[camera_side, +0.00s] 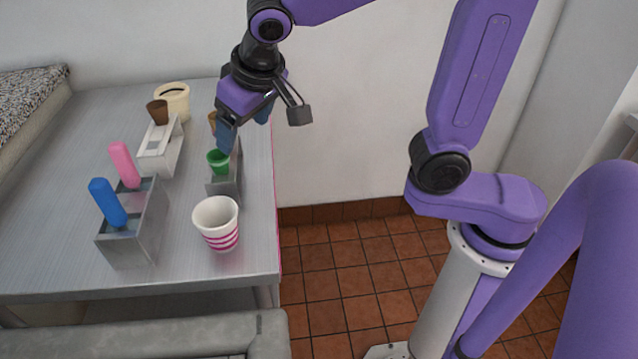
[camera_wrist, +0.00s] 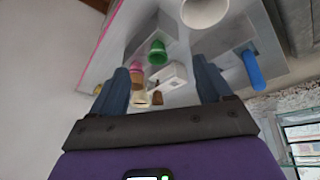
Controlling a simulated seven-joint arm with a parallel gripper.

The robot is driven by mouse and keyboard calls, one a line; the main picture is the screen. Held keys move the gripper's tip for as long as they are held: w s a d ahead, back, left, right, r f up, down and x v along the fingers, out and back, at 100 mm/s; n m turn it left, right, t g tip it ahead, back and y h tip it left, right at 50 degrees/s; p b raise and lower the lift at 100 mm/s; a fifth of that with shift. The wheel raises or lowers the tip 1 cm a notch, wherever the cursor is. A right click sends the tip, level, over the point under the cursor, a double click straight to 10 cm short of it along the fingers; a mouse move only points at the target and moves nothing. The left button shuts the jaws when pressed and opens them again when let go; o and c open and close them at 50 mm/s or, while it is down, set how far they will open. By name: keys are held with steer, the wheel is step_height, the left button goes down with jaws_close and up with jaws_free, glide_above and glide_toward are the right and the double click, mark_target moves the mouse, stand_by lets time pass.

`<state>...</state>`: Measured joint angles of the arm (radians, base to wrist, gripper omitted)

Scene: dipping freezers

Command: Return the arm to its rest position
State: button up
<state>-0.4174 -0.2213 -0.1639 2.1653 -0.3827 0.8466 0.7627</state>
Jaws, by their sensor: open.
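My gripper (camera_side: 243,120) is above the right part of the metal table, over a grey holder (camera_side: 228,182). Its two blue fingers stand apart. The gripper also shows in the wrist view (camera_wrist: 160,68), with nothing held between the fingers. My arm is bent over the table from the right.
A white cup with pink stripes (camera_side: 217,223) stands near the table's (camera_side: 60,200) front right. A grey rack (camera_side: 143,222) holds a blue item (camera_side: 107,202) and a pink item (camera_side: 124,164). A white holder (camera_side: 160,147) with a brown cone (camera_side: 157,112) and a cream tub (camera_side: 174,98) stand behind.

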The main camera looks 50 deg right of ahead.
steer(key=s+d+f+n+g, duration=0.2)
steer(key=s+d+n, duration=0.3)
steer(key=s, duration=0.6)
steer(key=s+d+f+n+g, duration=0.2)
steer(key=s+d+f+n, duration=0.3)
steer(key=s+d, duration=0.3)
steer(key=s+n, duration=0.1)
steer(key=s, duration=0.3)
steer(key=shift+d+f+n+g+y, duration=0.15)
steer(key=shift+n+g+y, duration=0.15)
steer(key=shift+g+y, duration=0.1)
